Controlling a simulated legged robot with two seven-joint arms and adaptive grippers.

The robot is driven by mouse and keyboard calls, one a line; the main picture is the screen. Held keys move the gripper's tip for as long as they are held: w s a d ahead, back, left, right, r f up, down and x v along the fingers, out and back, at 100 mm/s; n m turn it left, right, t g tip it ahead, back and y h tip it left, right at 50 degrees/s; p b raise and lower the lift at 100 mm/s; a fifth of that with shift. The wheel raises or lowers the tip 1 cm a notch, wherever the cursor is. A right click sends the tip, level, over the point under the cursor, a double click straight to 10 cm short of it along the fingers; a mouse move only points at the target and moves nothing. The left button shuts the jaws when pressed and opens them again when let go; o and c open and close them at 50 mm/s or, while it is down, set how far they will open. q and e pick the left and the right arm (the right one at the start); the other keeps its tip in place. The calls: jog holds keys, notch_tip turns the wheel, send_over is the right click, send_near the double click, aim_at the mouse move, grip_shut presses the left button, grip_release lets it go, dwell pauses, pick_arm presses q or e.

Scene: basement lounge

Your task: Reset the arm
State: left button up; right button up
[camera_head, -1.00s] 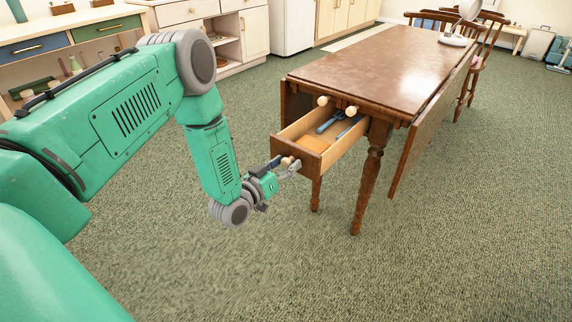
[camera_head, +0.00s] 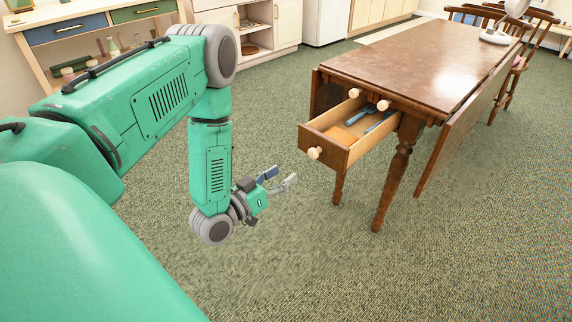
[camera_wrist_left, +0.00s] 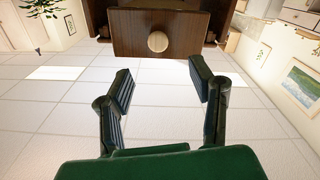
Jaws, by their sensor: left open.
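My left gripper (camera_head: 281,179) is open and empty in the head view, to the left of the pulled-out drawer (camera_head: 331,150) and apart from it. In the left wrist view, both fingers of my left gripper (camera_wrist_left: 163,88) are spread. The drawer front (camera_wrist_left: 195,35) with its round pale knob (camera_wrist_left: 158,41) shows beyond them. In the head view the drawer knob (camera_head: 314,153) is free of the fingers. The drawer holds blue-handled items (camera_head: 357,137) and an orange-brown flat piece (camera_head: 342,134). My right gripper is not in view.
The drawer belongs to a brown drop-leaf table (camera_head: 420,60), with a white lamp base (camera_head: 495,36) on top and wooden chairs (camera_head: 514,60) behind. A workbench with a blue drawer (camera_head: 66,30) stands at the far left. Carpet in front is clear.

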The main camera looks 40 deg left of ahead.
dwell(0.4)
pick_arm(q)
jog(key=s+d+f+m+g+p, duration=0.2)
jog(key=s+d+f+g+p, duration=0.3)
jog(key=d+g, duration=0.3)
jog(key=s+d+r+g+y+p, duration=0.1)
jog(key=s+g+p, duration=0.3)
jog(key=s+g, duration=0.5)
jog(key=s+d, duration=0.1)
jog(key=s, duration=1)
jog(key=shift+d+r+m, duration=0.2)
jog(key=shift+r+m, duration=0.1)
jog(key=shift+m, duration=0.1)
